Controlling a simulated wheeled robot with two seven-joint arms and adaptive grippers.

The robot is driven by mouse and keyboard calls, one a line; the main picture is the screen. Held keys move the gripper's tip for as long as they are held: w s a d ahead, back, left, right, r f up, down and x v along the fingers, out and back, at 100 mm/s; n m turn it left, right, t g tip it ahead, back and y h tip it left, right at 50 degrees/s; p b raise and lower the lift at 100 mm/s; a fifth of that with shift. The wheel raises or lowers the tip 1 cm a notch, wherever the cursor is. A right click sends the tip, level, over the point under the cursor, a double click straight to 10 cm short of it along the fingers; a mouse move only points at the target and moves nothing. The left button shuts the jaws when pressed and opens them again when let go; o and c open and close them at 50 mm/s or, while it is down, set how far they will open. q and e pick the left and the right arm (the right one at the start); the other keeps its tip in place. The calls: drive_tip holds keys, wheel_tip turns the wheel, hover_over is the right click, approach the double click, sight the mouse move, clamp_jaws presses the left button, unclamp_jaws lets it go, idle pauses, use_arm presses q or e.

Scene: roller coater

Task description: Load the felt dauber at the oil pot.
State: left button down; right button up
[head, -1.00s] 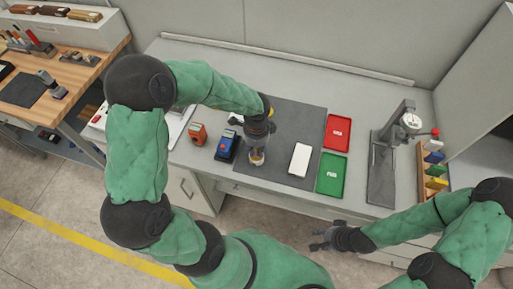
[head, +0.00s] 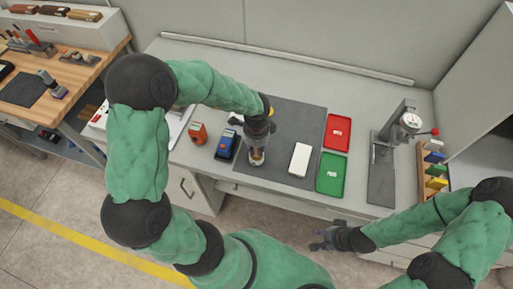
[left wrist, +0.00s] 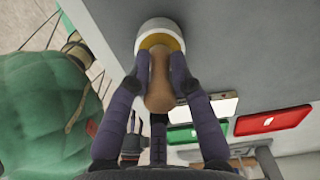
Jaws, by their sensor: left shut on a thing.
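My left gripper (head: 257,147) is shut on the felt dauber, whose brown wooden handle (left wrist: 160,82) shows between the dark fingers in the left wrist view. The dauber's far end is at the mouth of the oil pot (left wrist: 143,42), a round white-rimmed pot with a yellow inside. The felt tip is hidden, so I cannot tell how deep it sits. In the head view the pot (head: 257,160) is mostly covered by the gripper, at the front of the dark mat. My right gripper (head: 317,240) is empty in front of the bench, its fingers apart.
On the dark mat (head: 290,118) lies a white block (head: 300,158). A red tray (head: 338,132) and a green tray (head: 331,174) are to its right. A blue device (head: 226,145) and an orange one (head: 198,133) stand left. A dial gauge stand (head: 383,165) is further right.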

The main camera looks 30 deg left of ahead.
use_arm(q)
drive_tip(key=shift+s, duration=0.1)
drive_tip(key=shift+r+p, duration=2.95)
drive_tip(key=shift+r, duration=0.6)
drive_tip(key=shift+f, duration=0.1)
